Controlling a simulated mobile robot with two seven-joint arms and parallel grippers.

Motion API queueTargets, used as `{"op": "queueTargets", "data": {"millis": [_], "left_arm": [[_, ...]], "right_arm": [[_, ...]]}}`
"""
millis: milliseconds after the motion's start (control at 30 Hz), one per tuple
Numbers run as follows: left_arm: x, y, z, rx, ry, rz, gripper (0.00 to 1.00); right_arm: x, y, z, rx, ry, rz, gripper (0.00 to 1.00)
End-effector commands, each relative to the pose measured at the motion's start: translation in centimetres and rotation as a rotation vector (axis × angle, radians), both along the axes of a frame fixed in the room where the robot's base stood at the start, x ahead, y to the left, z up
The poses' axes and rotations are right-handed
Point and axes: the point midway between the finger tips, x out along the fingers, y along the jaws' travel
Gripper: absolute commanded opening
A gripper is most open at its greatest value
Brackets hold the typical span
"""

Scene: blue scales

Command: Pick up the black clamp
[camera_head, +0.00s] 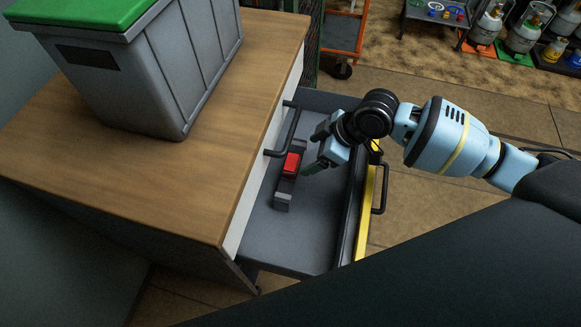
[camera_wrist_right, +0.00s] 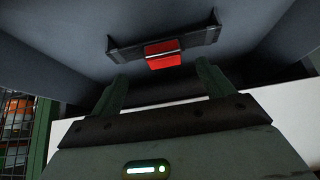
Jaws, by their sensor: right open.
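The black clamp (camera_head: 284,188) with a red block-like part (camera_head: 292,163) lies on the floor of an open grey drawer (camera_head: 300,235). In the right wrist view the clamp (camera_wrist_right: 200,38) lies crosswise beyond the fingertips, with its red part (camera_wrist_right: 162,54) near the middle. My right gripper (camera_head: 308,168) reaches into the drawer from the right, beside the clamp. In the wrist view its two green fingers (camera_wrist_right: 160,80) are spread apart with nothing between them. Whether the fingers touch the clamp is unclear. My left gripper is not seen.
The drawer sticks out from a wood-topped cabinet (camera_head: 200,180), with a black handle (camera_head: 283,138) above it and a yellow-edged front (camera_head: 366,205). A grey bin with a green lid (camera_head: 85,12) stands on the cabinet. An orange cart (camera_head: 343,32) and gas cylinders (camera_head: 524,35) are farther back.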

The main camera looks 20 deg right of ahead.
Motion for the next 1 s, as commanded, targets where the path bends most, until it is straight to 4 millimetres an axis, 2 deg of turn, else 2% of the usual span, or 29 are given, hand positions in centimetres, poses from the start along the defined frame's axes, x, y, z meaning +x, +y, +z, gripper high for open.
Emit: {"op": "queueTargets", "data": {"millis": [100,333,533,700,967,1000], "left_arm": [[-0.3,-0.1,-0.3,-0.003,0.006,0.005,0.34],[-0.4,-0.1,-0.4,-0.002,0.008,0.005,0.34],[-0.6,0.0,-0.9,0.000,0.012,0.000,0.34],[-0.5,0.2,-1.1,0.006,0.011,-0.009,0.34],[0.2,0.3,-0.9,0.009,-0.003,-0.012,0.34],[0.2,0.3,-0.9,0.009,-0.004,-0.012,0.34]], "right_arm": [[0.3,0.7,-1.1,0.001,0.001,0.001,0.80],[0.6,1.1,-1.7,0.000,0.000,0.001,0.80],[1.3,3.0,-3.8,0.001,0.002,0.002,0.80],[1.9,3.6,-5.1,0.001,-0.001,0.000,0.80],[1.9,3.6,-5.3,-0.001,-0.001,0.000,0.80],[1.9,3.6,-5.3,-0.001,-0.001,0.000,0.76]]}}
